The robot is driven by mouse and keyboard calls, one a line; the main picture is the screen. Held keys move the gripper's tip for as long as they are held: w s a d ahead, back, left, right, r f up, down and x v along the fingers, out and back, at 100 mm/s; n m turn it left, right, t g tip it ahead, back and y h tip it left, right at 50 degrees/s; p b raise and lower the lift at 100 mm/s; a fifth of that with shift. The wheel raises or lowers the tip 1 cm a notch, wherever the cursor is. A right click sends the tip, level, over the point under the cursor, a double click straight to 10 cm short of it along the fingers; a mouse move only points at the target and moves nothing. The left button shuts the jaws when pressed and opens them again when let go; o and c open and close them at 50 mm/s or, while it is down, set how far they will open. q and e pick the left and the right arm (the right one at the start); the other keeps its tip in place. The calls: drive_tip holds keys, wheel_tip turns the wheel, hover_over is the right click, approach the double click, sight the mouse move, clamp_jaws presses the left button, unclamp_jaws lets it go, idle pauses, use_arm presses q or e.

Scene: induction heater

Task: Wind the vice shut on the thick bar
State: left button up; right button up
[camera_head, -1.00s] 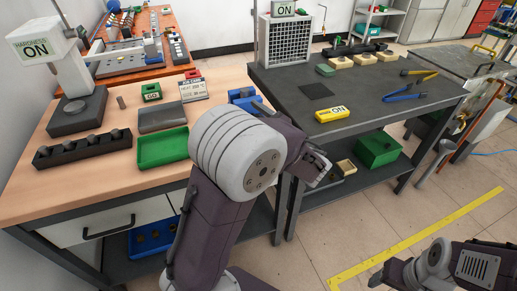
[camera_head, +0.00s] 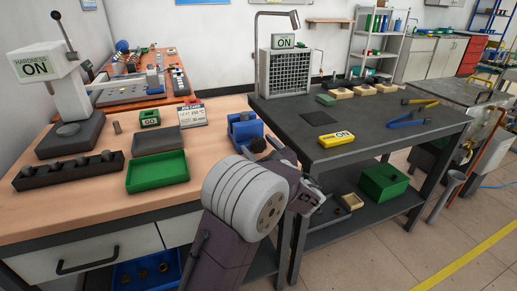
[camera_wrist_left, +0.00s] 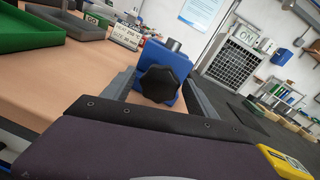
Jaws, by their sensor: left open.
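The blue vice (camera_head: 242,131) stands near the right edge of the wooden bench. In the left wrist view the vice (camera_wrist_left: 155,53) shows its black star-shaped knob (camera_wrist_left: 163,83) facing me. A grey round bar end (camera_wrist_left: 174,45) rises from its top; how tightly the jaws hold it is hidden. My left gripper (camera_wrist_left: 160,80) is open, with one finger on each side of the knob in the picture. I cannot tell whether the fingers touch it. My right gripper is out of view.
A green tray (camera_head: 158,171), a grey tray (camera_head: 168,140) and a job card (camera_head: 192,115) lie left of the vice. The hardness tester (camera_head: 42,62) is at far left.

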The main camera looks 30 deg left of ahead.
use_arm(q)
drive_tip(key=shift+w+a, duration=0.1)
drive_tip(key=shift+a, duration=0.1)
drive_tip(key=c, duration=1.3)
drive_tip(key=m+p, duration=0.2)
drive_tip(key=p, duration=0.1)
drive_tip(key=m+p, duration=0.1)
drive_tip(key=m, duration=0.1)
drive_tip(key=shift+r+p, duration=0.25)
drive_tip(key=shift+p, duration=0.05)
drive_tip(key=shift+c, duration=0.2)
drive_tip(key=shift+f+m, duration=0.15)
drive_tip(key=shift+m, duration=0.15)
drive_tip(key=shift+f, duration=0.15)
drive_tip(key=o, duration=1.3)
drive_tip(key=shift+o, duration=0.2)
